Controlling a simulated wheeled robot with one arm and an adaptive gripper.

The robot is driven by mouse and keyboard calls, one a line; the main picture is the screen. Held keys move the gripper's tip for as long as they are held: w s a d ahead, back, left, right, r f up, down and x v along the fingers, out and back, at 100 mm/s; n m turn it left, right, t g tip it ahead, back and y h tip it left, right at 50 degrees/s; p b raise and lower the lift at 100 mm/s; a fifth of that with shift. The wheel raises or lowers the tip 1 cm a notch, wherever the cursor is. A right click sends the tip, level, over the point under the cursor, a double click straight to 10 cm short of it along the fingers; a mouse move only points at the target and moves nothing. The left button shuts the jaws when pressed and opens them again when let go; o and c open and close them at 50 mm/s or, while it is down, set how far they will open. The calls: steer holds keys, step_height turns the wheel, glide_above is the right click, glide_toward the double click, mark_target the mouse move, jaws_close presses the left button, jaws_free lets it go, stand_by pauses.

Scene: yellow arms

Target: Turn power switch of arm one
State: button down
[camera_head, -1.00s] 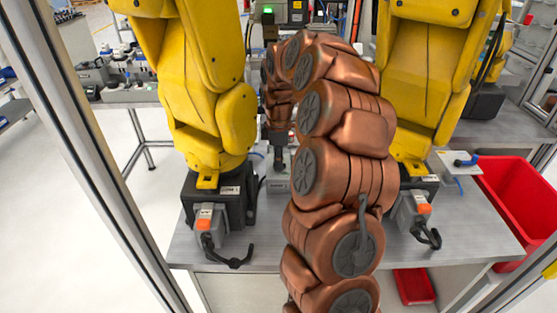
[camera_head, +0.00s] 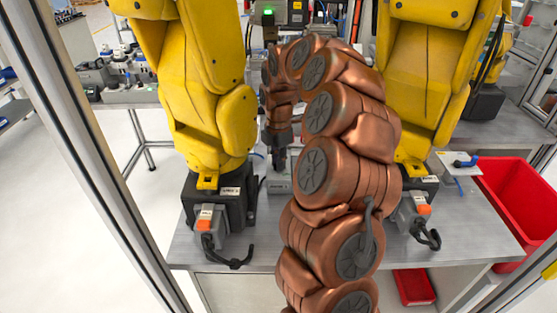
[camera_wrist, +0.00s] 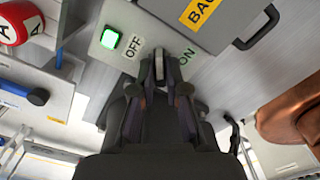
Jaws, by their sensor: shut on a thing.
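In the wrist view, a small switch knob (camera_wrist: 159,66) sits between an OFF label (camera_wrist: 133,46) and an ON label (camera_wrist: 187,56) on a grey panel. My gripper (camera_wrist: 160,82) is shut on the knob, its two dark fingers on either side of it. A square green light (camera_wrist: 109,38) is lit beside the OFF label. In the head view, my gripper (camera_head: 279,158) points down at a grey box (camera_head: 277,185) between two yellow arms. The switch itself is hidden there, and my arm covers part of the box.
The left yellow arm (camera_head: 205,90) and right yellow arm (camera_head: 423,75) stand close on both sides. Black cables (camera_head: 232,262) lie on the grey table (camera_head: 255,250). A red bin (camera_head: 510,200) is at the right. A red button (camera_wrist: 15,22) shows in the wrist view.

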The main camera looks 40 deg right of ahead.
steer(key=n+p, duration=0.1)
steer(key=n, duration=0.4)
steer(key=shift+r+n+p, duration=0.1)
steer(key=shift+n+p, duration=0.2)
steer(key=shift+p, duration=0.1)
steer(key=n+p, duration=0.2)
steer(key=n, duration=0.3)
steer(key=shift+n, duration=0.3)
steer(key=c, duration=1.2)
jaws_free()
step_height(320, 180, up, 12)
steer(key=shift+f, duration=0.1)
